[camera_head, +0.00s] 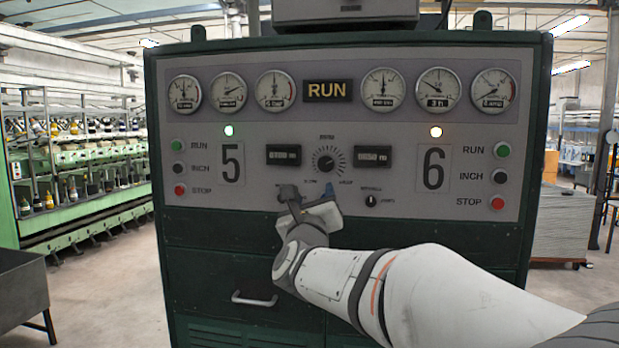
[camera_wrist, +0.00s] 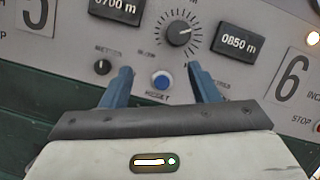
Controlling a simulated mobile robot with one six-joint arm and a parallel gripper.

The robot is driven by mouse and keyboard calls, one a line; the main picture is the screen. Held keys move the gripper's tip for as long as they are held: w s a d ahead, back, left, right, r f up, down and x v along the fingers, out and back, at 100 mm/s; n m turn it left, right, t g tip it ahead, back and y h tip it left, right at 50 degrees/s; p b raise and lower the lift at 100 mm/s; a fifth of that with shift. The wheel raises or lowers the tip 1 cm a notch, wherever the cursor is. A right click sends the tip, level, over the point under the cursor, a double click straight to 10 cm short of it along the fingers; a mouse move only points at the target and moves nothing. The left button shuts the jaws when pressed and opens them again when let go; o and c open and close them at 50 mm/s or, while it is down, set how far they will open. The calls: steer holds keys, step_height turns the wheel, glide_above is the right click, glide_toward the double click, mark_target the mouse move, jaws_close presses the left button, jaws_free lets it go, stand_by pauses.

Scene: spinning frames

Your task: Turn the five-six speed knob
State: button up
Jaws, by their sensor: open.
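The black round speed knob (camera_head: 326,158) sits at the centre of the grey panel, inside a ring of scale marks, between the numbers 5 and 6. In the wrist view the knob (camera_wrist: 178,33) shows near the top with a light pointer line toward the upper right. My gripper (camera_head: 309,190) is open and empty in front of the panel, just below the knob. In the wrist view its two blue fingers (camera_wrist: 161,70) are spread, with the knob beyond and above their tips. Nothing hides the knob.
A blue reset button (camera_wrist: 163,80) shows between the fingers. A small black knob (camera_wrist: 102,66) lies to the left and a selector (camera_head: 371,200) to the right. Counters (camera_head: 284,155) and (camera_head: 372,157) flank the speed knob. Run, inch and stop buttons line both sides.

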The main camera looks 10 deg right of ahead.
mark_target(326, 166)
steer(key=w+d+r+m+h+p, duration=0.1)
steer(key=w, duration=0.1)
steer(key=w+d+r+m+h+p, duration=0.1)
steer(key=w+r+m, duration=0.1)
steer(key=w+d+r+m+h+p, duration=0.1)
steer(key=w+m, duration=0.1)
steer(key=w, duration=0.1)
steer(key=shift+d+r, duration=0.3)
steer(key=shift+c, duration=0.5)
